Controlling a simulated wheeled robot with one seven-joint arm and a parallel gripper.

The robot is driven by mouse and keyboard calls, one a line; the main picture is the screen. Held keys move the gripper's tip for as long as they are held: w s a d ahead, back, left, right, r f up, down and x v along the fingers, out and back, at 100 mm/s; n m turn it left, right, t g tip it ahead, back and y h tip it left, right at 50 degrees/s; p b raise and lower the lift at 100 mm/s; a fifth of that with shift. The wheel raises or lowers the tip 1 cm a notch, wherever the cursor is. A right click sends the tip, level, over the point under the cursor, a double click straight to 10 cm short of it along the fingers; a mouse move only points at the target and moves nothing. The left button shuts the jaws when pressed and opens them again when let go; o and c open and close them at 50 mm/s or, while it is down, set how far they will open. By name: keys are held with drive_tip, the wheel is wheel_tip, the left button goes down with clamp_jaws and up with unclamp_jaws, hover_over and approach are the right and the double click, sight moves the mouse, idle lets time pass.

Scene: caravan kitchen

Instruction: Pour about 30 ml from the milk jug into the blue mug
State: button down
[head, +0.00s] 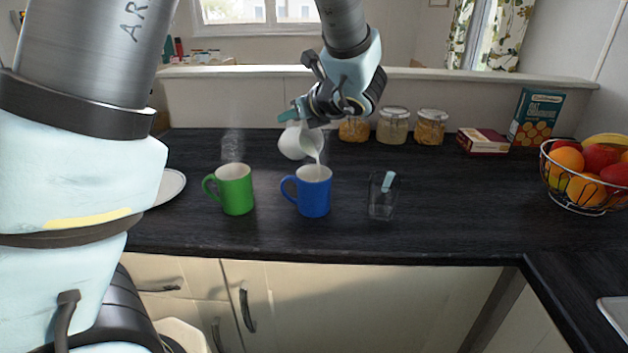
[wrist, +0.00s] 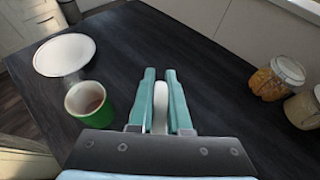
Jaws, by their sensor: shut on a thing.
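The white milk jug (head: 294,143) is tilted above the blue mug (head: 314,193) in the head view. A thin white stream (head: 317,156) runs from its lip down into the mug. The mug stands upright on the dark counter, its handle to the left; its milk level is hard to make out. My gripper (head: 293,116) is shut on the jug, above and behind the mug. In the wrist view the teal fingers (wrist: 160,100) close on a narrow white part of the jug (wrist: 160,106); the rest of the jug and the blue mug are hidden there.
A steaming green mug (head: 236,190) stands left of the blue mug, a clear glass (head: 382,198) with a pale blue item right. A white plate (wrist: 64,55) lies farther left. Jars (head: 393,126), boxes (head: 536,118) and a fruit basket (head: 586,180) stand behind and right. The front counter is clear.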

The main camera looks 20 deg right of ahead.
drive_tip(key=shift+w+r, duration=0.1)
drive_tip(key=shift+w+a, duration=0.1)
drive_tip(key=shift+w, duration=0.25)
drive_tip(key=shift+w+a, duration=0.1)
drive_tip(key=shift+w, duration=0.1)
drive_tip(key=shift+w+a+r, duration=0.1)
drive_tip(key=shift+w+a, duration=0.05)
drive_tip(key=shift+w, duration=0.2)
drive_tip(key=shift+b, duration=0.3)
drive_tip(key=shift+r+t+b, duration=0.2)
drive_tip(key=shift+t+b, duration=0.1)
drive_tip(key=shift+t, duration=0.1)
idle(0.5)
